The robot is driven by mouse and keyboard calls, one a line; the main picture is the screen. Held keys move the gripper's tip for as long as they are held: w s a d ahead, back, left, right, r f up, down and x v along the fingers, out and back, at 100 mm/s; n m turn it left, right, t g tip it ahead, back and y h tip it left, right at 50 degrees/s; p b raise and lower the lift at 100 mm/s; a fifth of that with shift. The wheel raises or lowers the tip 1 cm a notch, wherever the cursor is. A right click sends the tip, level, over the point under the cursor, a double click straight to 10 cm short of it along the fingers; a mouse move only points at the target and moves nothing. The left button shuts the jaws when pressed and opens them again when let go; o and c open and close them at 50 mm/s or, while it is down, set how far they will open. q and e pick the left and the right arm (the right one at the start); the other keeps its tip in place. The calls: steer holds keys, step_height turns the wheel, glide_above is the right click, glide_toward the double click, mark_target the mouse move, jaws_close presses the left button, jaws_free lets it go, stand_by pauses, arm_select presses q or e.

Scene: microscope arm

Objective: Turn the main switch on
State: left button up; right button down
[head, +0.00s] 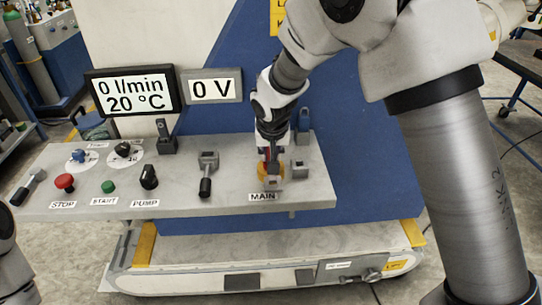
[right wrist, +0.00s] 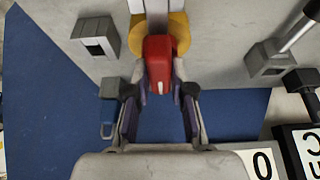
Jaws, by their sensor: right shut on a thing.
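The main switch (head: 268,171) is on the right part of the grey panel, above the "MAIN" label (head: 262,197). It has a yellow round base, largely covered by my gripper in the head view. In the right wrist view its red handle (right wrist: 160,62) stands in front of the yellow base (right wrist: 137,38). My right gripper (head: 268,150) reaches down onto the switch from above. In the right wrist view its two fingers (right wrist: 160,92) are shut on the red handle, one on each side. My left gripper is out of view.
Grey brackets (head: 299,169) stand close beside the switch. A lever (head: 207,173) is left of it. Further left are the PUMP knob (head: 148,177), green START button (head: 108,187) and red STOP button (head: 65,182). Displays read "0 l/min 20 °C" (head: 132,91) and "0 V" (head: 211,87).

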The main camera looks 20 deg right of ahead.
steer(key=c, duration=1)
jaws_free()
steer(key=shift+w, duration=0.1)
steer(key=shift+r, duration=0.1)
steer(key=v, duration=1.1)
steer(key=shift+r, duration=0.4)
